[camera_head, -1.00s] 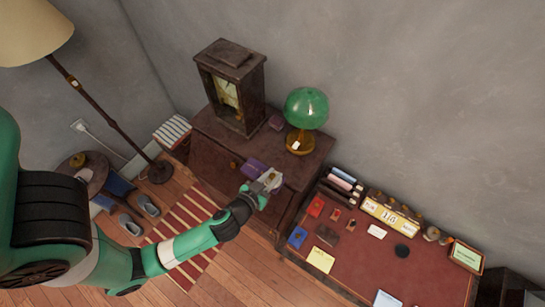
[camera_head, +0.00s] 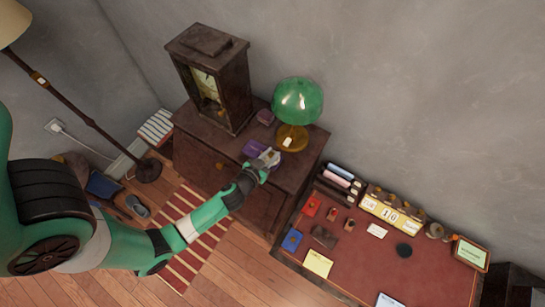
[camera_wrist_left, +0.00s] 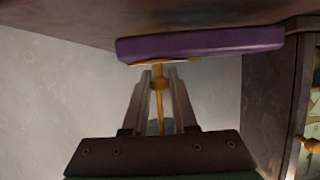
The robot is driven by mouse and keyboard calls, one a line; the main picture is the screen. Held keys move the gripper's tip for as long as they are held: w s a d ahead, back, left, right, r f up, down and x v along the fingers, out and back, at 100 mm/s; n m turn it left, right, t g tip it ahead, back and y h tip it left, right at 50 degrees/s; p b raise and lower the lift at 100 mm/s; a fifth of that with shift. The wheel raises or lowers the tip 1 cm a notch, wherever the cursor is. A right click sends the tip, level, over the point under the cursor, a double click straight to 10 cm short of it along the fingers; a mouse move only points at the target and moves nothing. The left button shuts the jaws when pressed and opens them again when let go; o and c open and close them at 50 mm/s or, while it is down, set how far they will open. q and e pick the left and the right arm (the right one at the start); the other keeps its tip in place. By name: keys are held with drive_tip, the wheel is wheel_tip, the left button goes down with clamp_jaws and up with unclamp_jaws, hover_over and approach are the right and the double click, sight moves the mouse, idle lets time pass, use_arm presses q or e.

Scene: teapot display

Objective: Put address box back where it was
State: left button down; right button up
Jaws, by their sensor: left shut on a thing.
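The flat purple box (camera_head: 253,149), which I take as the address box, is over the front part of the dark cabinet's top (camera_head: 205,136), in front of the lamp. My left gripper (camera_head: 268,157) is shut on it, at the box's right side in the head view. In the left wrist view the purple box (camera_wrist_left: 200,43) shows just beyond the fingertips (camera_wrist_left: 160,72), close to the brown top. I cannot tell whether it touches that top. The contact between fingers and box is not clear. My right gripper is not in view.
The green-shaded lamp (camera_head: 297,100) stands behind the box. The clock (camera_head: 208,80) stands left at the back, with a small dark reddish item (camera_head: 265,117) between them. A low red-topped desk (camera_head: 365,255) with several small items is at right.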

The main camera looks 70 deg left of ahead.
use_arm(q)
wheel_tip(320, 180, down, 2)
drive_tip(key=shift+s+f+b, duration=0.1)
drive_tip(key=shift+f+b, duration=0.1)
drive_tip(key=shift+b, duration=0.1)
drive_tip(key=shift+d, duration=0.2)
drive_tip(key=shift+r, duration=0.2)
drive_tip(key=shift+f, duration=0.2)
drive_tip(key=c, duration=0.7)
unclamp_jaws()
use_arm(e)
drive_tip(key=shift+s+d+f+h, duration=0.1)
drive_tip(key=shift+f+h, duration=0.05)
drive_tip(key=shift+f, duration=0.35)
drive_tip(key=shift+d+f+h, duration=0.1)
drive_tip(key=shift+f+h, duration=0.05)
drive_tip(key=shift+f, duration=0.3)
use_arm(q)
drive_tip(key=shift+r, duration=0.1)
